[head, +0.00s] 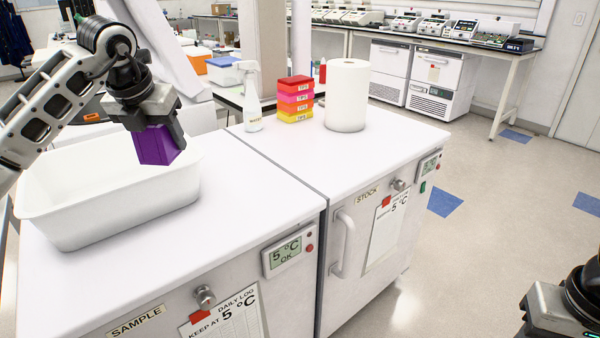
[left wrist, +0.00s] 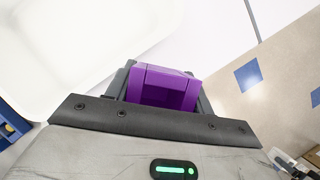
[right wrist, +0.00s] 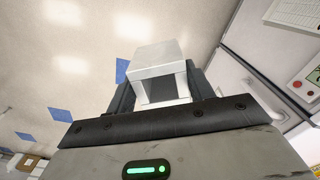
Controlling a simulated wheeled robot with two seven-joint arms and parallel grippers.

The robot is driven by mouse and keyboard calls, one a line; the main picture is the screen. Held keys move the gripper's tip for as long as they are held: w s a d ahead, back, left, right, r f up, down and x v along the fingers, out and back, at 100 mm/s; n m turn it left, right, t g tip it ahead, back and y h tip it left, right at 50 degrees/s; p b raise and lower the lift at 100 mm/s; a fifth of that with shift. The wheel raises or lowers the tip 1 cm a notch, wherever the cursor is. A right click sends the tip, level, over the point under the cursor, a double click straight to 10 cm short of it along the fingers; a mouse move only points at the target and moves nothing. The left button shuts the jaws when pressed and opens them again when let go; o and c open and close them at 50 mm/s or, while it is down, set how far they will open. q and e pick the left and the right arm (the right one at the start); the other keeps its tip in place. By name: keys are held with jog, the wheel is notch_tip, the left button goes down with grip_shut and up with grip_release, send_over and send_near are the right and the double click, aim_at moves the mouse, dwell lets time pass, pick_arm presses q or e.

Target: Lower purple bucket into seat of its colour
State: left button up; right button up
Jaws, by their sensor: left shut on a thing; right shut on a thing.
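The purple bucket (head: 158,146) hangs below my left gripper (head: 160,130), which is shut on it. They are in the air above the right part of the white tub (head: 110,205), at the left in the head view. In the left wrist view the purple bucket (left wrist: 162,88) sits between the two dark fingers. My right gripper (right wrist: 160,92) is shut on a white-grey, box-shaped piece (right wrist: 160,68) in the right wrist view. In the head view only part of my right gripper shows, at the bottom right corner. I see no purple seat in any view.
The tub stands on the left white cabinet top (head: 235,190). On the adjoining top stand a spray bottle (head: 252,100), stacked coloured boxes (head: 295,100) and a paper roll (head: 347,97). The front of both tops is clear. A bench with instruments (head: 440,28) lines the far wall.

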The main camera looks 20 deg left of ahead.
pick_arm(q)
jog(key=b, duration=0.2)
send_over(188, 223)
jog(key=s, duration=0.2)
jog(key=f, duration=1.3)
jog(key=shift+w+d+f, duration=0.15)
jog(key=shift+w+d, duration=0.05)
jog(key=shift+w, duration=0.05)
pick_arm(e)
jog(key=shift+f, duration=0.7)
pick_arm(q)
jog(key=shift+f+p, duration=0.35)
jog(key=shift+f, duration=2)
jog(key=o, duration=0.8)
jog(key=shift+f, duration=0.2)
pick_arm(e)
jog(key=shift+f, duration=0.1)
pick_arm(q)
jog(key=o, duration=0.4)
jog(key=shift+r, duration=0.1)
